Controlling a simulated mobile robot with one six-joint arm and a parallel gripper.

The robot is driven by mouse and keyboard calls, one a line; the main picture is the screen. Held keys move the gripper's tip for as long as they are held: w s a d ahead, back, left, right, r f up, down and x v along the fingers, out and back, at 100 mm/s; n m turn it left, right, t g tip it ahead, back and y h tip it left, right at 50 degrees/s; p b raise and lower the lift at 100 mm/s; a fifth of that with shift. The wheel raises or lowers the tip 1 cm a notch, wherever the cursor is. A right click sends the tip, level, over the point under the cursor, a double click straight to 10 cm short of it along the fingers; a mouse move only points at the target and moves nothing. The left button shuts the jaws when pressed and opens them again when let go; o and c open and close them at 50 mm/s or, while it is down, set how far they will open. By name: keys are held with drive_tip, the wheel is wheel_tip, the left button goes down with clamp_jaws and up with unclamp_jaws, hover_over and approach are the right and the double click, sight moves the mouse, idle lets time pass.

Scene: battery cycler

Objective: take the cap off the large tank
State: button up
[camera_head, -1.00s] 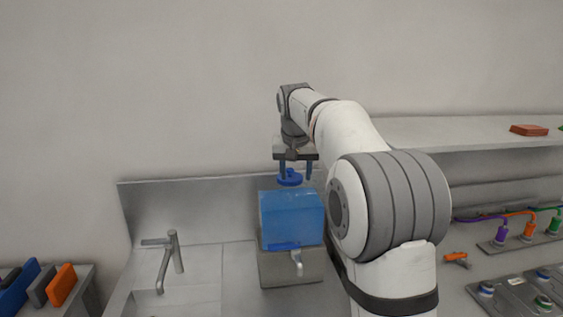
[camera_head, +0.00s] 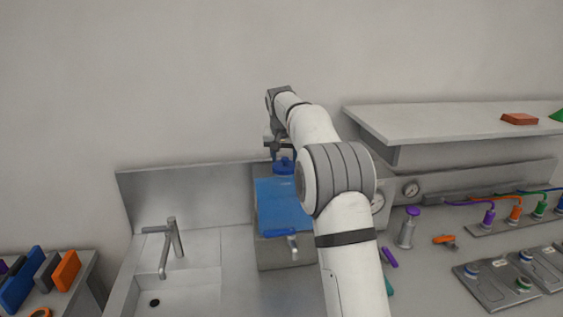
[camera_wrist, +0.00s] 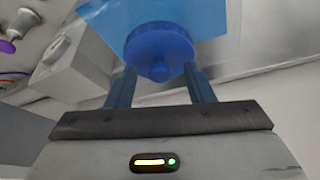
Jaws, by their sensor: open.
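The large tank (camera_head: 282,205) is a translucent blue box on a grey stand in the head view. Its round blue cap (camera_head: 284,168) sits on top. In the wrist view the cap (camera_wrist: 158,45) has a small central knob, with the blue tank top (camera_wrist: 215,18) behind it. My gripper (camera_head: 277,152) is over the tank at the cap, with its jaws open. In the wrist view the two blue fingers of my gripper (camera_wrist: 160,76) stand apart, one toward each side of the cap. I cannot tell whether they touch it.
A tap (camera_head: 172,245) and sink are left of the tank. A wall shelf (camera_head: 440,125) juts out at the right. Gauges, a purple-topped fitting (camera_head: 408,227) and plates with coloured connectors (camera_head: 495,285) occupy the right counter. My arm hides part of the counter.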

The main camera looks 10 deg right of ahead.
drive_tip(key=shift+w+f, duration=0.1)
drive_tip(key=shift+f, duration=0.05)
clamp_jaws()
idle(0.4)
